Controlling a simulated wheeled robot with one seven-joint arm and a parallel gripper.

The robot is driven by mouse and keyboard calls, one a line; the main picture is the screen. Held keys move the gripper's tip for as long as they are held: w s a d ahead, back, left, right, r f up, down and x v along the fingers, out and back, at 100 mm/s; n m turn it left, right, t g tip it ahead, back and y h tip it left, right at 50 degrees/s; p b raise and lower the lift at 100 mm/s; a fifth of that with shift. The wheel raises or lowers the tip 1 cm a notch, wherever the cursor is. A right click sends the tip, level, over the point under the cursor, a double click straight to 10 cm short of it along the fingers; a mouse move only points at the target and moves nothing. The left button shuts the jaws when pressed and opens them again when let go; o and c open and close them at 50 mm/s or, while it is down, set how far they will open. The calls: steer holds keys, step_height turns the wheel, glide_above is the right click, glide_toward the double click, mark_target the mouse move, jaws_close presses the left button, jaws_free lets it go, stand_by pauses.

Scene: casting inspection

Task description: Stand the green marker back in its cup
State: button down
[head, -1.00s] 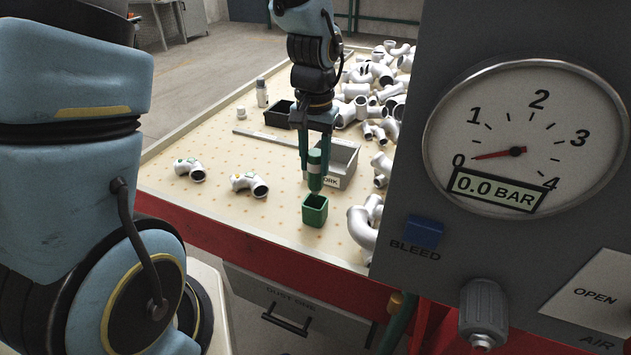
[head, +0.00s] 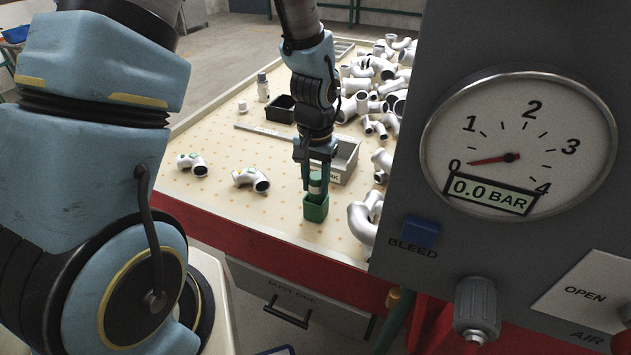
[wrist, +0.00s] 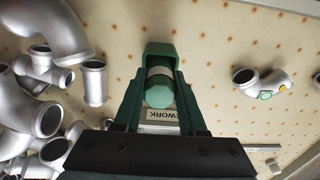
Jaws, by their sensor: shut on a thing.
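The green marker (head: 315,184), with a pale band, stands upright with its lower part inside the green square cup (head: 316,212). My gripper (head: 316,178) is shut on the marker's upper part, just above the cup. In the wrist view the marker's green end (wrist: 159,94) sits between the two fingers, and the cup (wrist: 160,50) surrounds its far end. Whether the marker touches the cup's floor is hidden by the cup's walls.
A grey bin with a label (head: 343,160) stands right behind the cup. Silver pipe castings (head: 365,217) lie to the right, and two marked castings (head: 251,179) to the left. The gauge panel (head: 480,230) blocks the right side. Bare board lies in front left.

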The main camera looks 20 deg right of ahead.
steer(key=shift+c, duration=2.4)
jaws_free()
steer(key=shift+f, duration=0.1)
step_height(320, 180, up, 11)
steer(key=shift+w+a+f+b, duration=0.1)
steer(key=shift+w+b, duration=0.05)
steer(key=shift+b, duration=1.1)
steer(key=w+a+n+t, duration=0.1)
steer(key=a+n, duration=0.6)
steer(key=a, duration=1.7)
steer(key=shift+a+r+t, duration=0.25)
steer(key=shift+a+t, duration=0.05)
steer(key=shift+a, duration=0.1)
